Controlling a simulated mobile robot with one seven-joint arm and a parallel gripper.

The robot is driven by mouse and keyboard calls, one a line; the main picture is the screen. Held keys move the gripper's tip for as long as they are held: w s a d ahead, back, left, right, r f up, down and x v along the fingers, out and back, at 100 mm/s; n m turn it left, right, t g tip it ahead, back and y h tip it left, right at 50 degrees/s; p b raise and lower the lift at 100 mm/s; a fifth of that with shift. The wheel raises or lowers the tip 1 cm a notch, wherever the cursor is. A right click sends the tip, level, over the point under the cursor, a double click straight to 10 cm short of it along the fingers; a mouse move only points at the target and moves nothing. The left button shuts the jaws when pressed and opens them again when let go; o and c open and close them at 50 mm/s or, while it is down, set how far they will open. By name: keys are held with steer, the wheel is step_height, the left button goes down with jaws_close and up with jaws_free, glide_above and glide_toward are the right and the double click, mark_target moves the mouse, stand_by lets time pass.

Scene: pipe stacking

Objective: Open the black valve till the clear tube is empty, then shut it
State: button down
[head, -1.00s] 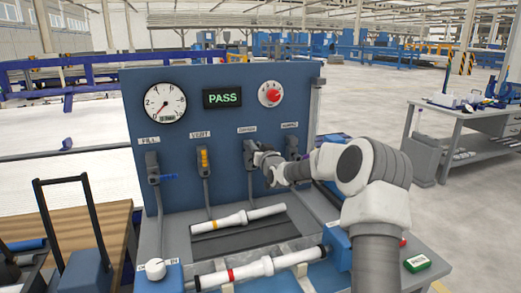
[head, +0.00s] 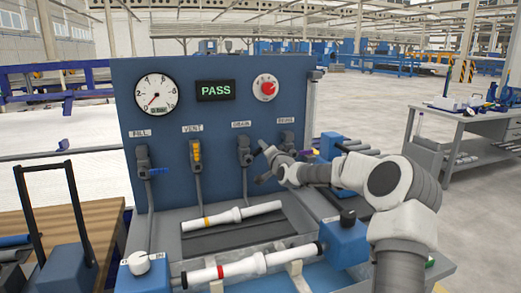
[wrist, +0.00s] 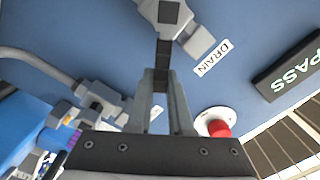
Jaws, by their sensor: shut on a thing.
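The black valve is under the DRAIN label on the blue panel in the head view (head: 244,152); its body also shows at the top of the wrist view (wrist: 168,12). Its black handle (wrist: 163,58) runs down between the fingers of my gripper (wrist: 163,80), which is shut on it. In the head view my gripper (head: 266,166) is just right of and below the valve body and partly hides the handle. I cannot clearly make out the clear tube or any liquid level; a white pipe with a red band (head: 245,268) lies in the front fixture.
The FILL valve (head: 142,158) and yellow-handled VENT valve (head: 196,153) are to the left; another valve (head: 286,138) is close to the right. A gauge (head: 153,95) reads near its low end beside a PASS display (head: 215,90). A second white pipe (head: 230,215) lies below.

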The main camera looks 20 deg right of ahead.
steer(key=shift+d+f+m+b, duration=0.2)
steer(key=shift+f+m+b, duration=0.55)
steer(key=shift+m, duration=0.4)
steer(key=shift+d+f+m+b, duration=0.2)
steer(key=shift+f+m+b, duration=0.5)
steer(key=shift+m, duration=0.4)
steer(key=shift+d+f+m+b, duration=0.2)
steer(key=shift+f+m+b, duration=0.4)
steer(key=shift+m+b, duration=0.4)
steer(key=shift+m, duration=0.25)
steer(key=c, duration=0.8)
jaws_free()
steer(key=shift+c, duration=0.2)
steer(key=s+p, duration=0.2)
steer(key=s, duration=1.5)
steer(key=shift+s+p, duration=0.25)
steer(key=shift+p, duration=0.15)
steer(key=shift+a, duration=0.1)
